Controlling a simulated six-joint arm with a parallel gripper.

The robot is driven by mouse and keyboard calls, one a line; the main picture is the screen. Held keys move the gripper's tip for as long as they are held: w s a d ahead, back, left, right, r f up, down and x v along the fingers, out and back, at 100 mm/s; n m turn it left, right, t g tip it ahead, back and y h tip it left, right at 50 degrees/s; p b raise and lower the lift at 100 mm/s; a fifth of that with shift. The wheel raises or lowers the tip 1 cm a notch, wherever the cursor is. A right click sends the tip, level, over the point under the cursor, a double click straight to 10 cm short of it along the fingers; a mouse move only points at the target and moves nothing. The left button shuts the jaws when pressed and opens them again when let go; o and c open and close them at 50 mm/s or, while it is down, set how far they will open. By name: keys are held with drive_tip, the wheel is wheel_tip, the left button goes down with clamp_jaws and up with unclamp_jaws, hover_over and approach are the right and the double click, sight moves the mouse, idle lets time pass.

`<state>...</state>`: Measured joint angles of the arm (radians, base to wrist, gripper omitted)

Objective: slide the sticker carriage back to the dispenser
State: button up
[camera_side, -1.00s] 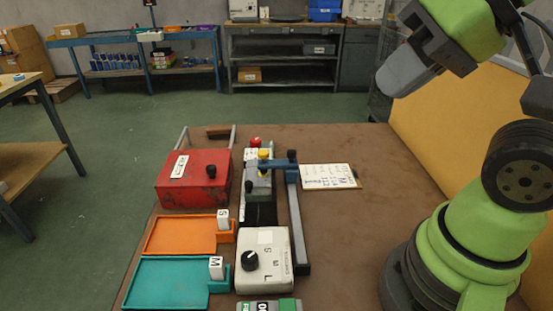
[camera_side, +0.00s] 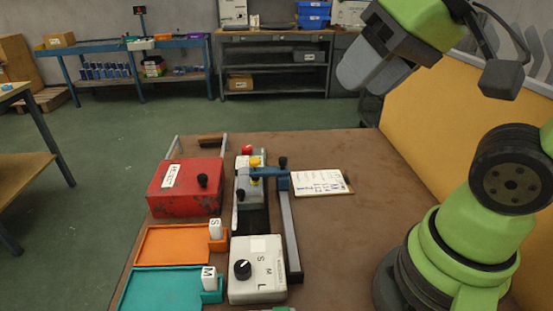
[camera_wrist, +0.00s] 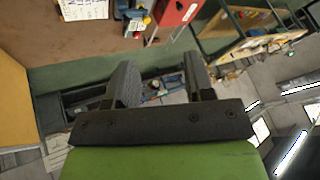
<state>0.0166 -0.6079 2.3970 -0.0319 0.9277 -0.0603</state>
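The blue carriage (camera_side: 268,172) sits near the far end of a dark rail (camera_side: 290,235). It has a black knob (camera_side: 283,162) on top, and its arm reaches left to a yellow knob (camera_side: 255,162) over a narrow grey unit (camera_side: 250,190) that looks like the dispenser. A red knob (camera_side: 247,150) stands at that unit's far end. My gripper (camera_side: 352,76) is high above the table's far right part, well away from the carriage and touching nothing. In the wrist view my gripper (camera_wrist: 158,68) has its fingers apart with nothing between them.
A red box (camera_side: 186,190), an orange tray (camera_side: 150,245) and a teal tray (camera_side: 150,290) stand left of the rail. A white selector box (camera_side: 262,262) is in front. A clipboard (camera_side: 322,184) lies right of the carriage.

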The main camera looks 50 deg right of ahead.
drive_tip(key=w+d+f+n+g+h, duration=0.1)
drive_tip(key=w+d+f+n+g, duration=0.15)
drive_tip(key=w, duration=0.85)
drive_tip(key=n+g, duration=0.2)
drive_tip(key=g, duration=0.2)
hover_over(283, 159)
wheel_tip(283, 159, down, 11)
drive_tip(key=shift+h, duration=0.4)
wheel_tip(283, 159, down, 10)
drive_tip(key=shift+d, duration=0.1)
drive_tip(key=shift+c, duration=0.2)
clamp_jaws()
